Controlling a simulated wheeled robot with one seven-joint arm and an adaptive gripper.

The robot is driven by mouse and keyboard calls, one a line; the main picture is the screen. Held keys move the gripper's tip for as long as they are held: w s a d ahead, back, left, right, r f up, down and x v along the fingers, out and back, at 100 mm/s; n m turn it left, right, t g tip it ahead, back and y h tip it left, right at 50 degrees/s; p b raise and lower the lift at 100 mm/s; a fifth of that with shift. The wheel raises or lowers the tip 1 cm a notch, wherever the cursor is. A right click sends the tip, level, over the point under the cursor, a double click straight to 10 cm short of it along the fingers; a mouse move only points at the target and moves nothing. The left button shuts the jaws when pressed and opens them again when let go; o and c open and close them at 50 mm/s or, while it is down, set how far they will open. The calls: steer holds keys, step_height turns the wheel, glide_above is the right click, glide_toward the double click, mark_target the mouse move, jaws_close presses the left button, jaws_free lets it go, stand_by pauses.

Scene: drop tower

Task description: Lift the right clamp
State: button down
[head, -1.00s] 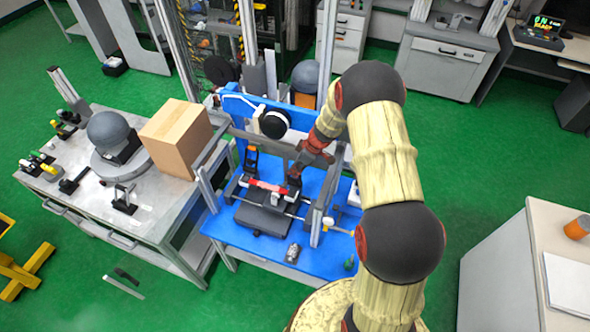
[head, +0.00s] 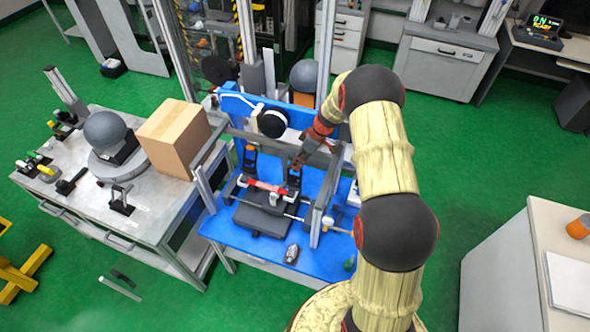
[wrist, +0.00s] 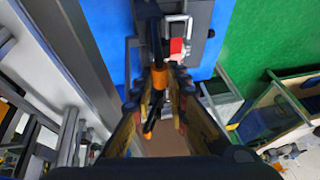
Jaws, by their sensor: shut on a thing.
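The right clamp (head: 294,175) is black with orange parts. In the head view it stands upright at the right end of the red bar (head: 266,187). My gripper (head: 299,161) is at the top of this clamp. In the wrist view, my gripper (wrist: 160,105) has its fingers closed around the clamp's orange and black part (wrist: 157,78), with the red and white piece beyond it. The left clamp (head: 250,158) is a similar black and orange piece, upright at the bar's left end. The fingers partly hide where they touch the right clamp.
The bar lies over a dark block (head: 262,220) on the blue table (head: 232,232), inside a grey metal frame (head: 317,222). A small metal piece (head: 292,254) sits near the front edge. A cardboard box (head: 173,137) stands on the grey table at left.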

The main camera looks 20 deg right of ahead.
steer(key=shift+w+d, duration=0.2)
steer(key=c, duration=1.9)
jaws_free()
steer(key=shift+o, duration=0.8)
step_height(320, 180, up, 10)
